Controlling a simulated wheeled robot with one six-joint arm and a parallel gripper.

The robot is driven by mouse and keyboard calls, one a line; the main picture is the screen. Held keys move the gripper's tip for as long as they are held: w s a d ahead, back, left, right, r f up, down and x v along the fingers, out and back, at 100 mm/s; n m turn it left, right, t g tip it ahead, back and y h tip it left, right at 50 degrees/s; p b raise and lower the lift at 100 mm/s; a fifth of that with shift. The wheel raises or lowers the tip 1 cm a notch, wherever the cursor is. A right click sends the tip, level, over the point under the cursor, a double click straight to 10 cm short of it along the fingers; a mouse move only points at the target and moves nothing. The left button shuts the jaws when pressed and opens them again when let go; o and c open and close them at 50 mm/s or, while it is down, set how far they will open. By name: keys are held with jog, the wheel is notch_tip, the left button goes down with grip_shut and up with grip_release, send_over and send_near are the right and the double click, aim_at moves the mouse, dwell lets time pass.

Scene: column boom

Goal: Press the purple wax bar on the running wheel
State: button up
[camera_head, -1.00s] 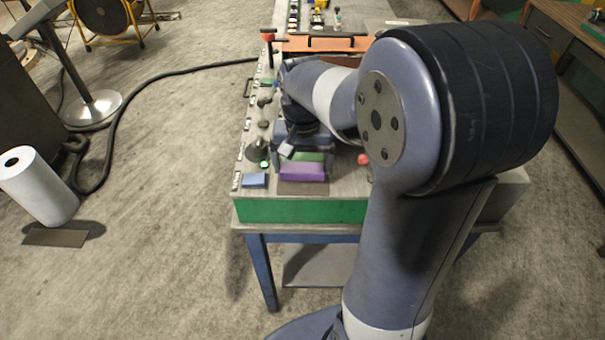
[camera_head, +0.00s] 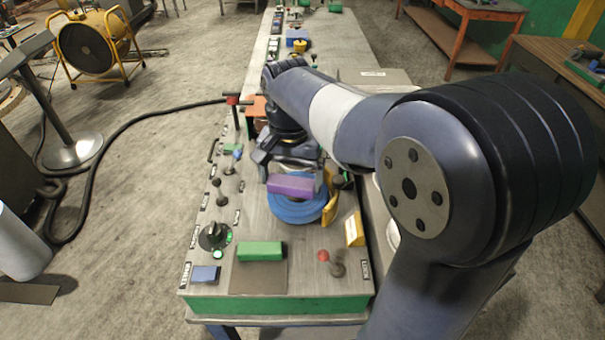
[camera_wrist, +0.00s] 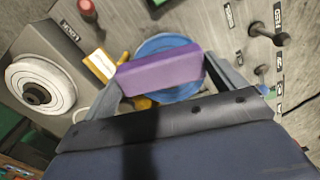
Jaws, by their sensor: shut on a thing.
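My gripper (camera_head: 291,172) is shut on the purple wax bar (camera_head: 291,185). In the head view the bar is in front of and partly over a blue wheel (camera_head: 297,211) on the bench. The wrist view shows the bar (camera_wrist: 160,71) between the two fingers, covering part of the blue wheel (camera_wrist: 181,93). I cannot tell whether bar and wheel touch, or whether the wheel is turning. A yellow guard (camera_head: 329,212) stands at the wheel's right side. A white wheel (camera_wrist: 40,87) shows at the left of the wrist view.
A green bar (camera_head: 261,251) lies on a dark mat near the bench's front edge, with a blue block (camera_head: 205,274) to its left. A dark knob (camera_head: 213,236) and several levers stand along the left side. A red-topped lever (camera_head: 324,256) stands at front right.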

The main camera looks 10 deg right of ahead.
jog(key=shift+s+a+f+b, duration=0.1)
jog(key=shift+a+f+b, duration=0.05)
jog(key=shift+f+b, duration=0.5)
jog(key=b, duration=0.4)
send_over(292, 213)
notch_tip(292, 213, down, 4)
jog(key=shift+f, duration=0.2)
jog(key=shift+f+b, duration=0.35)
jog(key=shift+f, duration=0.25)
dwell(0.4)
jog(key=shift+f, duration=0.2)
dwell(2.5)
jog(key=shift+r, duration=0.1)
notch_tip(292, 213, up, 8)
jog(key=p, duration=0.7)
jog(key=shift+r+p, duration=0.1)
jog(key=shift+p, duration=0.25)
